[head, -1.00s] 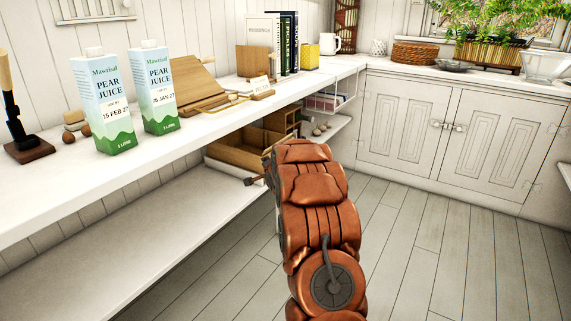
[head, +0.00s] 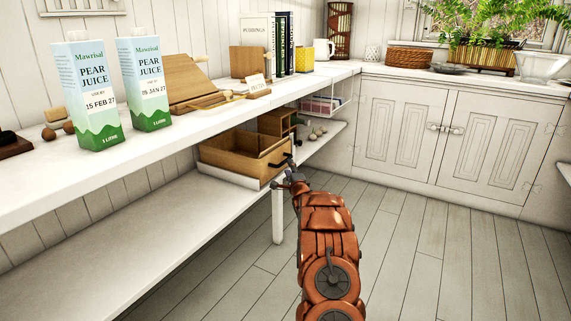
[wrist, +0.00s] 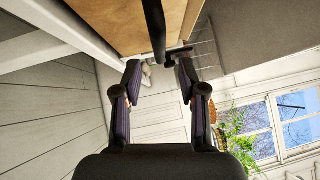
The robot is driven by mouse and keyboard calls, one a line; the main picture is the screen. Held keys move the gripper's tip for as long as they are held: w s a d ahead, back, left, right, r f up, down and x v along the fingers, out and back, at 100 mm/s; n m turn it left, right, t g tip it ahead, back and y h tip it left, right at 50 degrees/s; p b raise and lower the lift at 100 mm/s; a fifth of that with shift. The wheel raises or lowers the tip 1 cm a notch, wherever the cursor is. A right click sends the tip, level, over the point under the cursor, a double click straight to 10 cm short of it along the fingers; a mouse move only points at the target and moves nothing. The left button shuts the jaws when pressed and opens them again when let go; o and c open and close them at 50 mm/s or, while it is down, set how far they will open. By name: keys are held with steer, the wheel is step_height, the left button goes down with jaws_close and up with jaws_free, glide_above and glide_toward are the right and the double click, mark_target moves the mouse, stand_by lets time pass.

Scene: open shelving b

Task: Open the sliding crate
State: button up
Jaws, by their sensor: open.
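The sliding crate (head: 228,165) is an open-topped wooden box with a divider, on the shelf level under the white counter in the head view. A dark bar handle (head: 281,164) is on its front face. My gripper (head: 288,181) is just below and in front of that face, partly hidden by its own arm. In the wrist view the crate's wooden face (wrist: 120,22) fills the top, with the dark handle (wrist: 155,28) running down in front of it. My gripper (wrist: 160,70) is open there, the handle's lower end near the gap between its fingertips. Contact cannot be told.
Two pear juice cartons (head: 90,95) (head: 145,85) stand on the counter (head: 190,122) above. A white table leg (head: 279,215) stands just below the crate. The lower shelf (head: 150,230) is bare. The plank floor (head: 420,250) to the right is clear.

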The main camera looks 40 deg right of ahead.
steer(key=shift+b+x, duration=1.3)
steer(key=shift+x, duration=1.85)
steer(key=shift+w+f, duration=0.1)
jaws_close()
